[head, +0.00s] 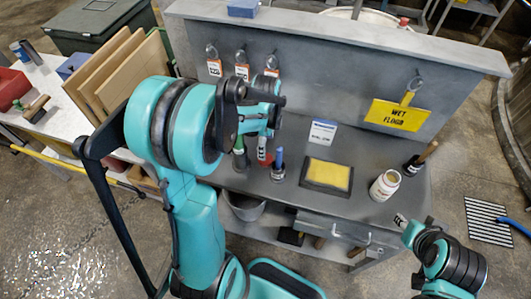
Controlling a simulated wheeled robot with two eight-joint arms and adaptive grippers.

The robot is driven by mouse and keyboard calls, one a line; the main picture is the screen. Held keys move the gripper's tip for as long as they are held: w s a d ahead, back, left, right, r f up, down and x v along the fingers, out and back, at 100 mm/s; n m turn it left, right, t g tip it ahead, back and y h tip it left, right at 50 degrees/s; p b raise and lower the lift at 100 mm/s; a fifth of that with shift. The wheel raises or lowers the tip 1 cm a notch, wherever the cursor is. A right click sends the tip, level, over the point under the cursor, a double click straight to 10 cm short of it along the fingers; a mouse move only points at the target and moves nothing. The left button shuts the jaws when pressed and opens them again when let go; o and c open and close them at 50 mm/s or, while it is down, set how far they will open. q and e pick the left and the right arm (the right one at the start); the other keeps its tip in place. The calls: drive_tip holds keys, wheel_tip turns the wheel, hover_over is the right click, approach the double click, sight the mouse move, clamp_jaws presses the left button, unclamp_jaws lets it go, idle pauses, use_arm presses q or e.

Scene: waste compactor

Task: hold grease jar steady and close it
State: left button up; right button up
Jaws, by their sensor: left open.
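The grease jar appears to be the white jar (385,185) with a printed label, standing upright at the right end of the grey workbench. Its top looks tan; I cannot tell whether a lid is on it. No separate lid is clearly visible. My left gripper (277,112) is open above the left part of the bench, well to the left of the jar and apart from it. My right gripper (402,221) is low at the bench's front right edge, just below the jar in the picture. Its fingers are too small to read.
A black tray with a yellow pad (328,174) lies left of the jar. A dark pot with a brush (419,160) stands behind it to the right. Bottles (240,155) stand under my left gripper. A yellow sign (397,115) hangs on the bench's back panel.

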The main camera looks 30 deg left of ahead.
use_arm(q)
drive_tip(key=shift+s, duration=0.1)
drive_tip(key=shift+f+b, duration=0.4)
drive_tip(key=shift+f, duration=0.95)
wheel_tip(320, 180, down, 5)
drive_tip(key=shift+a+f+b, duration=0.1)
drive_tip(key=shift+b, duration=0.9)
drive_tip(key=c, duration=1)
drive_tip(key=shift+c, duration=0.2)
